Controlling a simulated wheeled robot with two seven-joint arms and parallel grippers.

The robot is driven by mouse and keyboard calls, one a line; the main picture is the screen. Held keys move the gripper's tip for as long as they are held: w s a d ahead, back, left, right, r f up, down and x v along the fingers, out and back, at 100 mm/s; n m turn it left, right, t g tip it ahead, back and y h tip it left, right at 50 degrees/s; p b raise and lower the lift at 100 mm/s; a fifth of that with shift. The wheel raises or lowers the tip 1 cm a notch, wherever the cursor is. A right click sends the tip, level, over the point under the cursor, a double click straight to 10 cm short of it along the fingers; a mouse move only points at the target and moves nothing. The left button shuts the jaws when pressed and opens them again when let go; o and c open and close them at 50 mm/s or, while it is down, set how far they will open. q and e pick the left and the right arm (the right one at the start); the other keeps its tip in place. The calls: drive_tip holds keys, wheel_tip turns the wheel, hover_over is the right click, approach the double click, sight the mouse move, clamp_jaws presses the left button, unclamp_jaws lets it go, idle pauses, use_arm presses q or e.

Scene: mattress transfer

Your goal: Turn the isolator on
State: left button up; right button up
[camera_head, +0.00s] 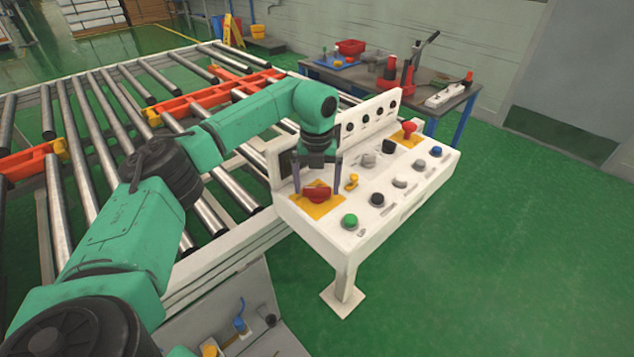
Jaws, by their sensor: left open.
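The red isolator knob (317,191) sits on a yellow square plate (322,210) at the left end of the white control console (372,244). My left gripper (317,190) points down over this knob, its two dark fingers apart, one on each side of the knob. Whether the fingers touch it cannot be told. The knob's upper part is close below the gripper's palm. My right gripper is not in view.
The console also carries a green button (350,221), a black button (377,199), a blue button (436,151) and a red emergency button (409,128). A roller conveyor (75,150) lies to the left. A workbench (440,112) with tools stands behind. Green floor is clear at right.

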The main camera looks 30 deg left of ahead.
use_arm(q)
drive_tip(key=shift+w, duration=0.1)
drive_tip(key=c, duration=1.1)
drive_tip(key=shift+c, duration=0.2)
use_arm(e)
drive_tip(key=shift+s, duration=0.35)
use_arm(q)
drive_tip(key=shift+m, duration=0.3)
drive_tip(key=m+p, duration=0.1)
drive_tip(key=m, duration=0.2)
drive_tip(key=shift+m, duration=0.3)
drive_tip(key=m, duration=0.4)
drive_tip(key=shift+m+p, duration=0.3)
drive_tip(key=m, duration=0.9)
drive_tip(key=shift+r, duration=0.1)
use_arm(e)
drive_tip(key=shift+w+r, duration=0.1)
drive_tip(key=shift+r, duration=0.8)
use_arm(q)
drive_tip(key=shift+w, duration=0.1)
